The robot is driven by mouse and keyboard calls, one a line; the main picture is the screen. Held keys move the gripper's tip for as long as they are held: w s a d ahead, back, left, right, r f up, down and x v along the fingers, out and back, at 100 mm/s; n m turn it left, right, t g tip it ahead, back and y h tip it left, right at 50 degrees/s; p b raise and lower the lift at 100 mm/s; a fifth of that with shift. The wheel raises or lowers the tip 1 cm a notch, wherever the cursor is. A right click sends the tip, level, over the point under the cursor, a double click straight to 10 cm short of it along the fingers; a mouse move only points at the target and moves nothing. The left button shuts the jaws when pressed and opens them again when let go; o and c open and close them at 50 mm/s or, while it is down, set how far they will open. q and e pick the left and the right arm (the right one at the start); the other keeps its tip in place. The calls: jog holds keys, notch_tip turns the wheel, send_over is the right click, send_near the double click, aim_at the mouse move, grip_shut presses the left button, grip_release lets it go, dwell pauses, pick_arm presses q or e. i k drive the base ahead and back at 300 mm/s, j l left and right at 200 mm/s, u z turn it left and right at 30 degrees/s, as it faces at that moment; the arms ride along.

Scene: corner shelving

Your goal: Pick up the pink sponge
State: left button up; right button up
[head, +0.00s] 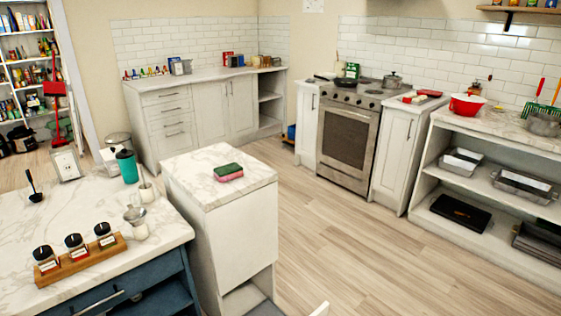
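A pink sponge (230,177) with a dark green top layer lies flat on the white marble top of a narrow white cabinet (222,242) near the middle of the view. It sits near the middle of that top, toward its right side, with nothing touching it.
A marble counter (120,262) at the left holds a wooden rack of jars (80,260), a teal cup (126,166) and a glass shaker (136,222). An oven (348,138) and open shelves (490,205) stand at the right. The wooden floor (370,255) between is clear.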

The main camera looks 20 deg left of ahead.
aim_at(230, 171)
jog(key=i+l+z, duration=0.2)
jog(key=i+z, duration=0.25)
jog(key=i, duration=0.15)
jog(key=i+z, duration=0.45)
jog(key=i, duration=0.2)
jog(key=i+u, duration=0.35)
jog(key=i, duration=0.15)
jog(key=i+l+u, duration=0.2)
jog(key=i+u, duration=0.15)
jog(key=i, duration=0.1)
